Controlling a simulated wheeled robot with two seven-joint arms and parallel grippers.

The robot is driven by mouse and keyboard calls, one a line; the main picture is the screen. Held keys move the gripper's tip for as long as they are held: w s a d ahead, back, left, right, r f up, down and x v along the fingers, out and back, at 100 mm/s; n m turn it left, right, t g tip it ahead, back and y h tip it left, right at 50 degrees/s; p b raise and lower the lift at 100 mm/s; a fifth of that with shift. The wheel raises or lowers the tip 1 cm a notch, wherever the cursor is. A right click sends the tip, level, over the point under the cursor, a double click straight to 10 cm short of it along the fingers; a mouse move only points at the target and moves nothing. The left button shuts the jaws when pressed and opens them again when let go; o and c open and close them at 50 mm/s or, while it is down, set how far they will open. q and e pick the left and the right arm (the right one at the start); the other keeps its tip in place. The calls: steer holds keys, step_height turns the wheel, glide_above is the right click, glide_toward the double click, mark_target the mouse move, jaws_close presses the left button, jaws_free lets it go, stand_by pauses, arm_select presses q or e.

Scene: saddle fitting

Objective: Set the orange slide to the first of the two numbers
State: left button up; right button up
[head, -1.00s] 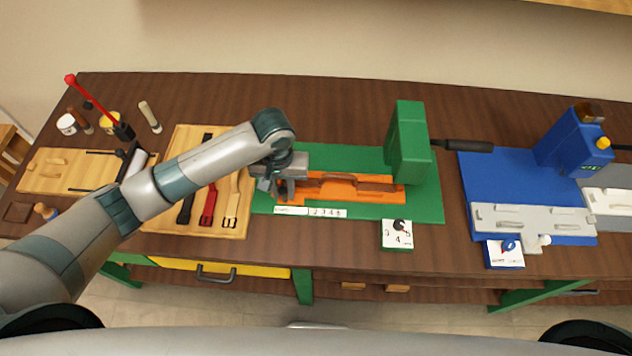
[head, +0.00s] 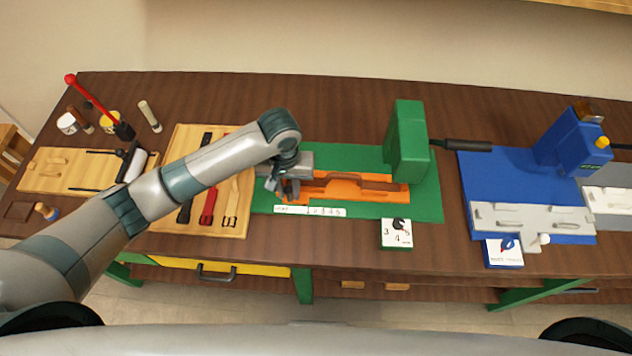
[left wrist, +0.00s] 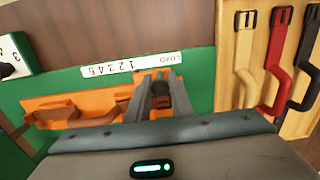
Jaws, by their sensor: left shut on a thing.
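The orange slide (head: 340,189) lies on the green base (head: 430,205), with a brown strap-like piece (head: 362,181) in it. It also shows in the left wrist view (left wrist: 60,104). My left gripper (head: 281,190) is at the slide's left end in the head view. In the left wrist view its fingers (left wrist: 160,90) are closed around a small dark knob (left wrist: 160,87) at that end. A white scale strip (head: 310,210) with numbers from 1 to 5 runs along the slide's front edge. The fingers partly hide the slide's end. My right gripper is not seen.
A green press block (head: 407,145) with a dark handle stands at the slide's right end. A white number card (head: 397,233) is in front. The blue station (head: 500,175) is to the right. A wooden board (head: 240,222) with black, red and tan straps lies left.

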arm_select(q)
steer(key=shift+d, duration=0.1)
steer(key=shift+d, duration=0.4)
stand_by(0.3)
steer(key=o, duration=0.8)
steer(key=shift+r, duration=0.15)
steer(key=shift+r, duration=2.85)
steer(key=shift+s, duration=0.1)
